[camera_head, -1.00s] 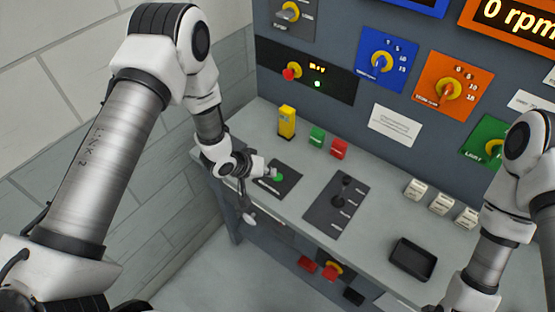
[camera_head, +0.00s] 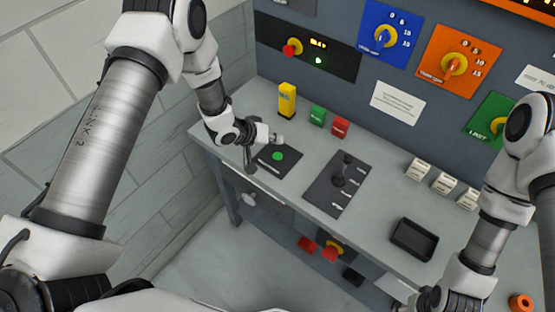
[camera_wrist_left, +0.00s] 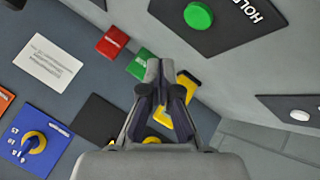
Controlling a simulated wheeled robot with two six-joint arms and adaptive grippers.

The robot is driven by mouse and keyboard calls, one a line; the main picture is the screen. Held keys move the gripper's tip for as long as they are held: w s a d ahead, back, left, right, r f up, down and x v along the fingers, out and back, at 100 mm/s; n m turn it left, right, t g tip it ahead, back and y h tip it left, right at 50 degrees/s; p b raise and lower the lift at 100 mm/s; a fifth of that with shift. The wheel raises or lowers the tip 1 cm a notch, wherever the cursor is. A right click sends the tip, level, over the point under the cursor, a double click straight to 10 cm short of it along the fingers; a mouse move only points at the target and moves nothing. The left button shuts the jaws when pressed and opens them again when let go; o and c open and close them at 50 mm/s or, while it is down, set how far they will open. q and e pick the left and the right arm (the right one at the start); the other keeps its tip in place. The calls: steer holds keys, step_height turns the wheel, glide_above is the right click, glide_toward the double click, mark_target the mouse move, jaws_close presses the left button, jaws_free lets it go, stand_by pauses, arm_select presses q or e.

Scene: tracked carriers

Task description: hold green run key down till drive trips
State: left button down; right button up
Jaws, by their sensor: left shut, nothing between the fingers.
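The green run key (camera_head: 278,156) is a round button on a dark plate (camera_head: 266,163) on the bench top. It is uncovered in the head view. It also shows in the left wrist view (camera_wrist_left: 198,16), near the top edge, beside the letters "HOLD". My left gripper (camera_head: 279,140) is shut and empty, a little behind the key and apart from it. In the left wrist view its fingers (camera_wrist_left: 160,72) point toward the area between the key and the green block. My right arm comes in at the right; its gripper's fingers are not clearly visible.
A yellow block (camera_head: 287,100), a green block (camera_head: 317,115) and a red block (camera_head: 340,127) stand behind the key. A lever plate (camera_head: 325,193) lies to its right. A black tray (camera_head: 414,238) and white blocks (camera_head: 443,184) are further right. The panel (camera_head: 331,68) rises behind.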

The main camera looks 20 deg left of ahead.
mark_target(275, 157)
arm_select(q)
steer(key=shift+f+b, duration=1.2)
steer(key=shift+f, duration=1.1)
steer(key=shift+f, duration=0.4)
steer(key=shift+f+b, duration=0.5)
steer(key=shift+b, duration=0.1)
stand_by(3.1)
steer(key=shift+r+p, duration=0.7)
steer(key=shift+r, duration=0.25)
step_height(275, 157, up, 5)
steer(key=p, duration=0.4)
